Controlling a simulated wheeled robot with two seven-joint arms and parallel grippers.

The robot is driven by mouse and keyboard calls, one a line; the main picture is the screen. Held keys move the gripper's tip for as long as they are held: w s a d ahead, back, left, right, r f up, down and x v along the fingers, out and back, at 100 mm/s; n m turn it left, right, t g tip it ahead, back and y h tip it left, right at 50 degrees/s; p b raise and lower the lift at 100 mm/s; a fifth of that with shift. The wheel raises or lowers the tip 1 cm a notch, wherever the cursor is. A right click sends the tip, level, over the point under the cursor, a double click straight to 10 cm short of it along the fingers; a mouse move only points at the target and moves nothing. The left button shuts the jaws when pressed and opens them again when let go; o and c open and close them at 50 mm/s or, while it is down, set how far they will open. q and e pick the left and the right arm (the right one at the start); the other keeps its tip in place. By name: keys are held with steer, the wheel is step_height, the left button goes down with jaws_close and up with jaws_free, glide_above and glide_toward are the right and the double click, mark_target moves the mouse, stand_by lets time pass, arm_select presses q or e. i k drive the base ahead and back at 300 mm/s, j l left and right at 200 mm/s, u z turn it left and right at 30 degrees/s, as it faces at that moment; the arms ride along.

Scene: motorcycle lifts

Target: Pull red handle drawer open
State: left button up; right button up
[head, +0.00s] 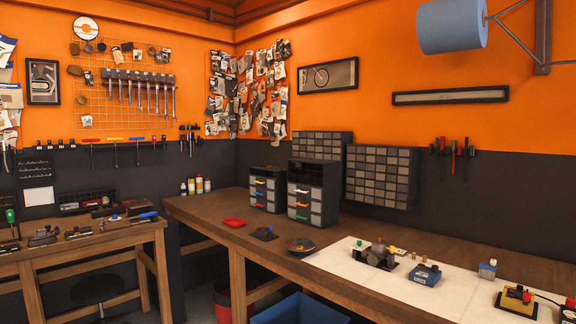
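Two small dark drawer cabinets with pale drawer fronts stand side by side on the long wooden bench. The left cabinet (267,190) and the right cabinet (313,193) each have a column of small coloured handles, with red or orange, green and blue among them. The handles are too small to tell for sure which drawer is the red one. All the drawers look shut. Neither of my grippers shows in the head view.
The long bench (215,206) runs from the corner toward the right. A blue bin (300,312) and a red bucket (223,304) stand below. A stool (97,290) is at left.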

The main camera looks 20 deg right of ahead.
mark_target(269, 206)
steer(key=i+l+z, duration=0.2)
steer(key=i, duration=0.7)
steer(key=i+j+z, duration=0.2)
steer(key=i, duration=0.7)
steer(key=i+j+z, duration=0.2)
steer(key=i, duration=0.7)
steer(key=l, duration=0.1)
